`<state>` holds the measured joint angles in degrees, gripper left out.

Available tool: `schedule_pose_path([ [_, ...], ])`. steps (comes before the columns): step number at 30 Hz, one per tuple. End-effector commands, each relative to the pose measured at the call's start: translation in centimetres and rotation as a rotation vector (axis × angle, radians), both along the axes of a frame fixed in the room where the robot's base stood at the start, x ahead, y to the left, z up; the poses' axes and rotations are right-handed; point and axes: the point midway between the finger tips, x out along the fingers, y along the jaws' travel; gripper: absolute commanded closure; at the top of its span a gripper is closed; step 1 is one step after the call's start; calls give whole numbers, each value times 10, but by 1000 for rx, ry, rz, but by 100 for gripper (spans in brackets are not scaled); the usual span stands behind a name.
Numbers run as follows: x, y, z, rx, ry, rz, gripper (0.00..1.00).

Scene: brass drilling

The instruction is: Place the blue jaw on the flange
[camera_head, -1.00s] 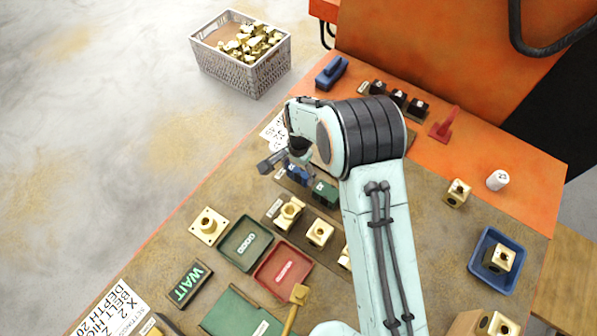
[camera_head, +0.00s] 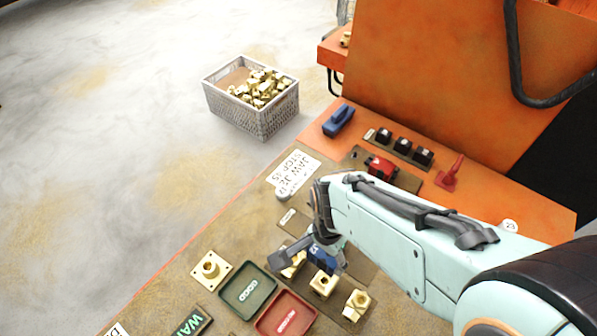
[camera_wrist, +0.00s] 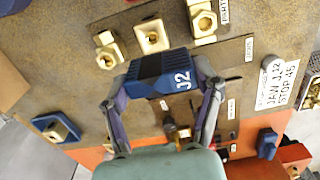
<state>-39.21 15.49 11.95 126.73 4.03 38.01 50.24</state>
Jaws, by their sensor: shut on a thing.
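The blue jaw, marked J2, (camera_wrist: 150,76) is gripped between the two fingers of my gripper (camera_wrist: 163,82) in the wrist view. In the head view the blue jaw (camera_head: 323,259) hangs at the end of my arm, over the row of brass parts. The brass flange (camera_head: 210,270), a square plate with a round raised bore, lies flat on the bench to the left of the jaw, beside the green tray. My gripper is apart from it. I cannot make out the flange in the wrist view.
A green tray (camera_head: 247,290) and a red tray (camera_head: 286,315) lie between the flange and the brass parts (camera_head: 356,304). A red jaw (camera_head: 381,167) sits near the black switches (camera_head: 403,147). A basket of brass pieces (camera_head: 250,105) stands beyond the bench.

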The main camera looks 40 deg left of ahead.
Motion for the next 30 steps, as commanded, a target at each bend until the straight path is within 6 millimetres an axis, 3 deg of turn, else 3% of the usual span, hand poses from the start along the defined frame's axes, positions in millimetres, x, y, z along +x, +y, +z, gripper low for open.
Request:
schedule_pose_path([
  [7, -14, 3, 6, 1, -1, -210, 76],
  [13, -67, 38, 23, 3, -1, -211, 76],
  [18, -116, 61, 35, 2, -1, -73, 76],
  [21, -136, 67, 39, 1, -1, -1, 76],
  [26, -144, 84, 33, -1, 2, 37, 76],
  [30, -139, 120, 15, -3, 3, 37, 76],
])
